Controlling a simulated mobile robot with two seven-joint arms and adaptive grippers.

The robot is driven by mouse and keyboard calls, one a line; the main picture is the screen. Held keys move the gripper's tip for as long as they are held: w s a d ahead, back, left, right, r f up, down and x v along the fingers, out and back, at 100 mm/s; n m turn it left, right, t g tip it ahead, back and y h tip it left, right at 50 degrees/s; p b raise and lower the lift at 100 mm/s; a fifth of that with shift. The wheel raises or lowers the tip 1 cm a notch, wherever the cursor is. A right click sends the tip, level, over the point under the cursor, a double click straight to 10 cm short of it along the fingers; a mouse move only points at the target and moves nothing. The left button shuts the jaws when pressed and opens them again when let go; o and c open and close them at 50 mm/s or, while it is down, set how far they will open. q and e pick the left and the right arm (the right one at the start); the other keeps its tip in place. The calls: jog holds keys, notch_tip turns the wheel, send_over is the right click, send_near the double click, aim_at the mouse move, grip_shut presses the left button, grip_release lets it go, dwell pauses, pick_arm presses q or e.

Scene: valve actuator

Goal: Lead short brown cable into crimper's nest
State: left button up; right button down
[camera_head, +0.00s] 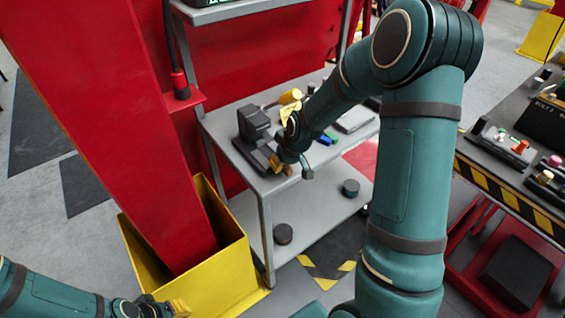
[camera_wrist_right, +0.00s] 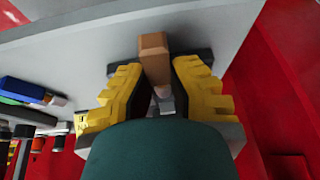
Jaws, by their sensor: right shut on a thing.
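The brown cable (camera_wrist_right: 153,55) shows in the right wrist view as a short, blocky brown piece between the yellow fingers of my right gripper (camera_wrist_right: 158,85). The gripper is shut on it, and its far end sticks out past the fingertips. In the head view my right gripper (camera_head: 281,165) is low at the bench's front edge, beside a dark grey machine (camera_head: 254,124) that looks like the crimper. Its nest cannot be made out, and contact between cable and machine cannot be told. My left gripper (camera_head: 178,307) is at the bottom left, far from the bench; its opening is unclear.
The grey bench (camera_head: 222,127) has a lower shelf (camera_head: 310,222) with two dark round pieces. Blue and green items (camera_head: 327,138) lie right of my right wrist. A red column (camera_head: 110,120) in a yellow guard (camera_head: 235,275) stands left. Another workstation (camera_head: 510,185) is at right.

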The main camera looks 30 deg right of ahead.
aim_at(290, 168)
jog(key=shift+w+a, duration=0.1)
jog(key=shift+w, duration=0.85)
jog(key=c, duration=1)
grip_release()
jog(key=shift+r, duration=0.15)
jog(key=v, duration=1.2)
jog(key=shift+s, duration=0.15)
jog(key=shift+c, duration=0.3)
